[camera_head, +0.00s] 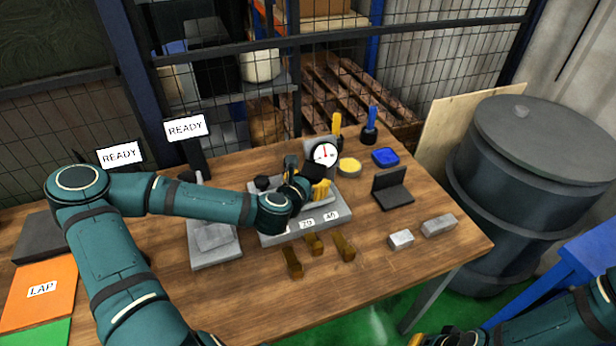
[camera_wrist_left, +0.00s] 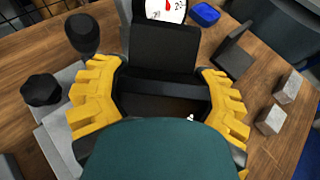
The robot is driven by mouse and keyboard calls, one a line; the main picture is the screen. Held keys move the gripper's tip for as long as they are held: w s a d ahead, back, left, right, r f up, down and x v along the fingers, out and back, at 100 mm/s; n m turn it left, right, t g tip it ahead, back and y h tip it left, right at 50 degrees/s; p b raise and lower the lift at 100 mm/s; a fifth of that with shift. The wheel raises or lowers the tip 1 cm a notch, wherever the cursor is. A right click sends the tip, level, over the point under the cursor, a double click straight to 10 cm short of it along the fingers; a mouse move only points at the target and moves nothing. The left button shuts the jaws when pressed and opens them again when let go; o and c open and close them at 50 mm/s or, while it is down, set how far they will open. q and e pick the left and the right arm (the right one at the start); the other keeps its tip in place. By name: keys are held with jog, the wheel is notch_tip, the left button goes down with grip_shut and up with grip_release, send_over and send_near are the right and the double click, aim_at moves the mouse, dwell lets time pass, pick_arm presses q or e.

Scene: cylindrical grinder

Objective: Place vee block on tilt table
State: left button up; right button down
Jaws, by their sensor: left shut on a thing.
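The tilt table (camera_head: 338,216) is a grey slab with number labels on its front and black knobs at its left, in the middle of the workbench. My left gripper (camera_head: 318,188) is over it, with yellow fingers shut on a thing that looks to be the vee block. The fingers and my arm hide most of that thing, and I cannot tell whether it touches the table. The left wrist view shows the gripper (camera_wrist_left: 160,105) with a finger at each side and a dark gap between. Part of my right gripper (camera_head: 418,340) shows at the bottom edge.
A dial gauge (camera_head: 324,153) stands behind my left gripper. Several brass pieces (camera_head: 313,243) lie in front of the tilt table. Two light grey blocks (camera_head: 401,239) and a black angle plate (camera_head: 393,194) are at the right. A grey plate (camera_head: 215,258) lies left.

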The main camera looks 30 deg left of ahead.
aim_at(310, 202)
pick_arm(q)
jog(key=shift+f+b, duration=0.65)
jog(key=shift+f, duration=1.55)
jog(key=o, duration=1.4)
jog(key=shift+f, duration=0.2)
jog(key=shift+c, duration=0.2)
